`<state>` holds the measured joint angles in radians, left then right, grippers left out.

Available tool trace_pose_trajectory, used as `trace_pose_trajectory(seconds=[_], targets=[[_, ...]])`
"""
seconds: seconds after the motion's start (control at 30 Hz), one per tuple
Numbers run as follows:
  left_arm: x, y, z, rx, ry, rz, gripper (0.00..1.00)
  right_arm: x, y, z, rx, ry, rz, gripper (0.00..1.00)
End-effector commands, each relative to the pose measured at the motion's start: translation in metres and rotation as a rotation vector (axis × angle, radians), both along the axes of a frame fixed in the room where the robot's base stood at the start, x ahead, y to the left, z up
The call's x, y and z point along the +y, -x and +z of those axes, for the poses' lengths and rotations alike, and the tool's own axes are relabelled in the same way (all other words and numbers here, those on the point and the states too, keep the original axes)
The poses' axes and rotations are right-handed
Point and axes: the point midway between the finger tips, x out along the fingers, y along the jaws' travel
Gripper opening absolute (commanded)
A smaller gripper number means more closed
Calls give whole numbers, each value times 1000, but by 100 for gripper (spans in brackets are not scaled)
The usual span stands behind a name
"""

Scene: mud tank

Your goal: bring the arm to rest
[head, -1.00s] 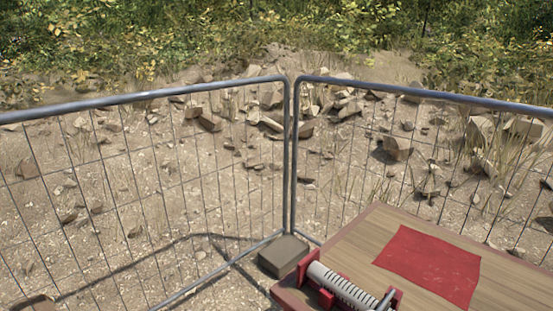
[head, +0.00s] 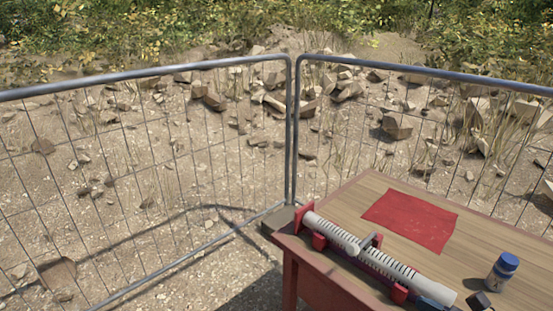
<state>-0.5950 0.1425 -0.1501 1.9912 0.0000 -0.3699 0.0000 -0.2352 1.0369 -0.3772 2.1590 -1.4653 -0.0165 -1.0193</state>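Neither of my grippers nor any part of my arms shows in the head view. A wooden table (head: 357,205) with a red frame stands at the lower right. On it lies a flat red cloth (head: 410,221). A ribbed white cylinder (head: 375,258) lies in red holders along the table's near left edge. A grey handle-like part (head: 369,243) sits at the cylinder's middle. A small bottle (head: 502,272) with a blue cap stands upright at the right. A small dark object (head: 480,300) lies in front of it, cut off by the frame's lower edge.
Wire mesh fence panels (head: 145,73) meet in a corner behind the table. A grey block (head: 279,219) sits at the fence's foot, partly hidden by the table. Rocks (head: 397,125) and bushes lie beyond the fence. The ground left of the table is bare.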

Motion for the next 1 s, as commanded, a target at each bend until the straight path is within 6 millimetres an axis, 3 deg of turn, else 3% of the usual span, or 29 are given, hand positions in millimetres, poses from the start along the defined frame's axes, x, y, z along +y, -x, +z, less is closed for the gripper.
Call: trace_pose_trajectory(seconds=[0.23,0.47,0.8,0.97,1.0], targets=[[-1,-4,5,-12,0,-2,0,-18,-15,-7,345,-689,-301,60],[0,2,1,1,0,1,0,-34,-12,-42,643,-1392,-598,60],[1,8,-5,17,0,4,0,-30,29,-122,944,-2374,-999,60],[1,5,-3,11,-1,3,0,-15,58,-155,996,-2707,-1136,60],[1,4,-2,9,0,2,0,-10,65,-162,-984,2728,1144,60]])
